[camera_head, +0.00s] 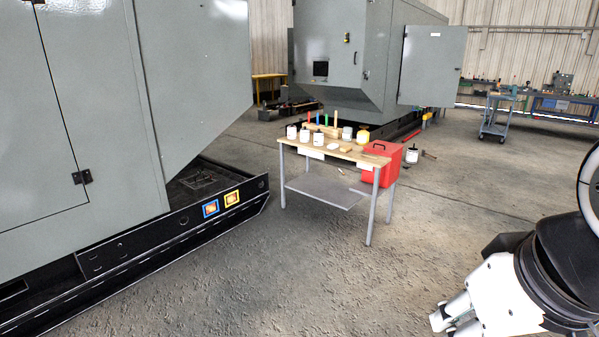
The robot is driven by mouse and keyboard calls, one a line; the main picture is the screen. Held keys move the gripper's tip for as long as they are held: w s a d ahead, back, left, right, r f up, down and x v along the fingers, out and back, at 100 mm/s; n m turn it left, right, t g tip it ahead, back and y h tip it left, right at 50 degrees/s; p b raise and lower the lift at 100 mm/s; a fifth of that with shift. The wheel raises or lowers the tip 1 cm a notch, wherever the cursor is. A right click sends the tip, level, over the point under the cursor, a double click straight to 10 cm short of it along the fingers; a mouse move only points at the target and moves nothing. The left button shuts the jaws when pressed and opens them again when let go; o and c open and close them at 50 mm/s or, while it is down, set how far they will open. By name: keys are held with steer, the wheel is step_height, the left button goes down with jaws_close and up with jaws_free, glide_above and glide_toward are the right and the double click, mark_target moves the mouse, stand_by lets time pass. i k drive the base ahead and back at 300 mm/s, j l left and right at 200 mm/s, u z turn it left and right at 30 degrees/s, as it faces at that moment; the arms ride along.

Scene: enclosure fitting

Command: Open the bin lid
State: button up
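The bin is a red box (383,167) at the right end of a small wooden-topped table (320,153). Its lid (383,149) looks shut, with a dark handle on top. Whether the bin rests on the table or is fixed beside it, I cannot tell. Part of my white and black arm shows at the lower right, well apart from the bin and nearer to the camera. My gripper's fingers cannot be made out in this view.
White jars, coloured upright pieces and small items stand on the table. A white canister (411,156) stands on the floor right of the bin. A large grey enclosure (90,120) fills the left. Open concrete floor (310,270) lies in front of the table.

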mark_target(384, 144)
steer(key=i, duration=2.45)
steer(key=i+l+z, duration=0.15)
steer(key=i+z, duration=0.15)
steer(key=i, duration=0.25)
steer(key=i+z, duration=0.3)
steer(key=i, duration=0.2)
steer(key=i+j+z, duration=0.15)
steer(key=i+z, duration=0.15)
steer(key=i, duration=0.25)
steer(key=i+j+z, duration=0.3)
steer(key=i, duration=0.2)
steer(key=i+l+z, duration=0.1)
steer(key=i+z, duration=0.3)
steer(key=i, duration=0.7)
